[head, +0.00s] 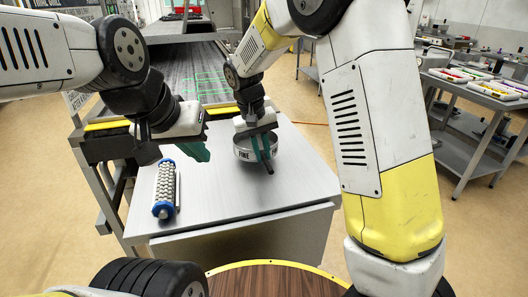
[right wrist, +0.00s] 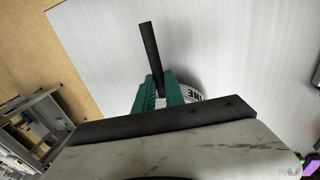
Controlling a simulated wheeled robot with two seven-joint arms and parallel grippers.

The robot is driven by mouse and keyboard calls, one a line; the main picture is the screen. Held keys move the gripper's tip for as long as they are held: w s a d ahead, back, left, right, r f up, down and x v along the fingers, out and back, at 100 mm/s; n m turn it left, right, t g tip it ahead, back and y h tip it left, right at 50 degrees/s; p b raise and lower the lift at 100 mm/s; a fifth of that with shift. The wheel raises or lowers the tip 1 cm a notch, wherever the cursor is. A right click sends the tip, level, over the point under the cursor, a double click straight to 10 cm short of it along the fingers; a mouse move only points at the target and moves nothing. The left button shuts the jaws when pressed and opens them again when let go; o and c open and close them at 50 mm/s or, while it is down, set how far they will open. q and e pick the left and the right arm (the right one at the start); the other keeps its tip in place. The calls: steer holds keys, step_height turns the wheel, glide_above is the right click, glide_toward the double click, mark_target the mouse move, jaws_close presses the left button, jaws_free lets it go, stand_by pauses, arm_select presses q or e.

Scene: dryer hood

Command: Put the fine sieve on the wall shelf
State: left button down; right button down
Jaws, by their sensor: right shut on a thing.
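The fine sieve (head: 243,154) is a round grey metal ring marked "FINE", over the light grey table. Its marked rim also shows in the right wrist view (right wrist: 193,96). My right gripper (head: 263,146) is shut on the sieve, its green fingers at the right side of the ring. A dark bar, apparently the sieve's handle (right wrist: 150,52), sticks out past the fingers. I cannot tell whether the sieve touches the table. My left gripper (head: 197,151) hangs above the table to the left, apart from the sieve; its finger gap is not clear. I cannot identify the wall shelf with certainty.
A roller with blue ends (head: 165,188) lies on the left of the table (head: 235,195). Behind is a dark conveyor bed (head: 185,65) with green lines. A side table (head: 470,85) with trays stands at the right. The table's front is clear.

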steer(key=shift+f, duration=1.15)
steer(key=c, duration=1.8)
jaws_free()
steer(key=shift+f, duration=0.15)
steer(key=shift+c, duration=0.2)
steer(key=o, duration=0.4)
steer(key=shift+o, duration=0.2)
